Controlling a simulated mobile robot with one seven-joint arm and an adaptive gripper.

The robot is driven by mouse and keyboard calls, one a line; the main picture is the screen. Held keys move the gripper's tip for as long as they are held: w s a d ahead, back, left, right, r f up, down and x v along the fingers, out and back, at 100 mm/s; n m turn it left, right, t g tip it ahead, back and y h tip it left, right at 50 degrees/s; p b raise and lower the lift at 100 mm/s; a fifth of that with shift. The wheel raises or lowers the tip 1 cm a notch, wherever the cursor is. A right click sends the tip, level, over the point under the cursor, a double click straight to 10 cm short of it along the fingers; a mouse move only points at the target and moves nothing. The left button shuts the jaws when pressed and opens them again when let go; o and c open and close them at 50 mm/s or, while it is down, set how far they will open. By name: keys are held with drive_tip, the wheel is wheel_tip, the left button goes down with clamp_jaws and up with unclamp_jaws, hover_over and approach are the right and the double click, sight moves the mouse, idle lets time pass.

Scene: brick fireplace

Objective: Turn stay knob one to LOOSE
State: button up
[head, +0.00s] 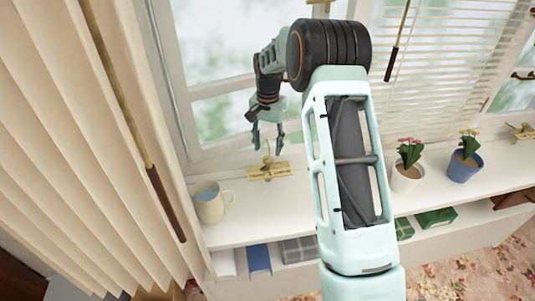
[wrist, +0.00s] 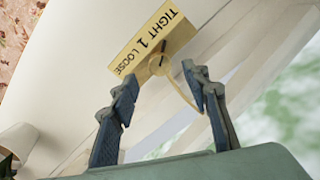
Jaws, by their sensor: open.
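Stay knob one (wrist: 158,67) is a small pale brass knob with a short dark mark, on a brass plate (wrist: 153,36) lettered TIGHT, 1 and LOOSE. In the wrist view TIGHT is at the upper right and LOOSE at the lower left. I cannot tell for sure which word the mark points to. The plate also shows on the white window sill in the head view (head: 272,171). My gripper (head: 268,148) is open just above it, fingers down. In the wrist view my gripper (wrist: 160,76) has its fingertips either side of the knob; no contact is clear.
A beige mug (head: 209,205) stands left of the plate. A white flowerpot (head: 406,180) and a blue flowerpot (head: 466,167) stand to the right. Another brass stay plate (head: 521,132) is at the far right. A pleated curtain (head: 60,130) hangs at left; books sit below the sill.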

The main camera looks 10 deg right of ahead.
sight(268, 159)
drive_tip(key=shift+f, duration=2.35)
drive_tip(key=c, duration=1.2)
drive_tip(key=shift+o, duration=0.2)
